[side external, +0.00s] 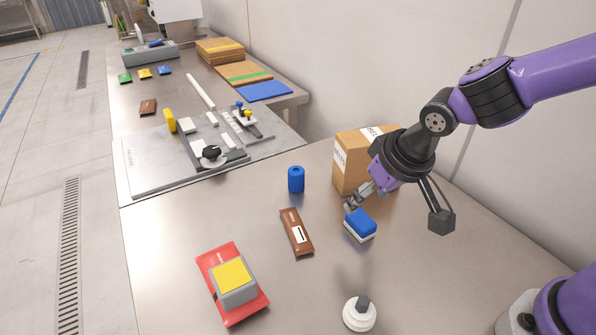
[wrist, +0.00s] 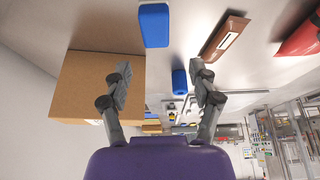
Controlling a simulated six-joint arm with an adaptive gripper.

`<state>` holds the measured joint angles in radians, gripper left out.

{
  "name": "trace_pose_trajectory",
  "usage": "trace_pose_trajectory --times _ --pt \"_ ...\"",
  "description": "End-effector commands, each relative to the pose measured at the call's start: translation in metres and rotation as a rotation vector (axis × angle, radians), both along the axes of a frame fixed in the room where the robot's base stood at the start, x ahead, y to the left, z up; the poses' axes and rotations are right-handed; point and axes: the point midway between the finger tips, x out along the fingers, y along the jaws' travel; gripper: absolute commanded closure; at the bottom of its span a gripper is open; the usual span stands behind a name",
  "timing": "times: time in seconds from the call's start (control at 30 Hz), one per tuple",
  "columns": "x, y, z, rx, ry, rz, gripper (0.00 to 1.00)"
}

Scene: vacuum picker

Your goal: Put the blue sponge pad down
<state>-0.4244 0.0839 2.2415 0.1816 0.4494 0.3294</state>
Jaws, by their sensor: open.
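The blue sponge pad (side external: 361,220) is a small block with a blue top and a whitish lower part. It sits on the steel table in front of the cardboard box; whether the pale part is a separate piece I cannot tell. It also shows at the top of the wrist view (wrist: 153,24), beyond my fingertips. My gripper (side external: 357,197) is just behind the pad in the side view. In the wrist view its two fingers (wrist: 161,73) are spread wide with nothing between them, so it is open and apart from the pad.
The cardboard box (side external: 351,166) stands close beside my gripper. A blue cylinder (side external: 296,180), a brown packet (side external: 297,233), a red packet (side external: 260,301) with a grey-and-yellow block (side external: 233,278), and a white knobbed disc (side external: 359,315) are nearby. Bare table lies between them.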

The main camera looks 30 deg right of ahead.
Motion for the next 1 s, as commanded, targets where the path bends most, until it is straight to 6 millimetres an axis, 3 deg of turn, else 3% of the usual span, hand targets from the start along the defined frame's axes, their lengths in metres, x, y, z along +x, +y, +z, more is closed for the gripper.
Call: trace_pose_trajectory --times 0.27,0.37,0.6,0.8,1.0 --pt "-0.014 -0.004 0.032 0.004 -0.004 -0.004 0.30" --pt "-0.023 -0.022 0.050 0.018 -0.018 -0.012 0.30" --pt "-0.072 -0.076 0.091 0.021 -0.074 -0.005 0.30" --pt "-0.096 -0.090 0.098 0.000 -0.097 0.011 0.24" --pt "-0.097 -0.090 0.098 -0.001 -0.096 0.015 0.24"
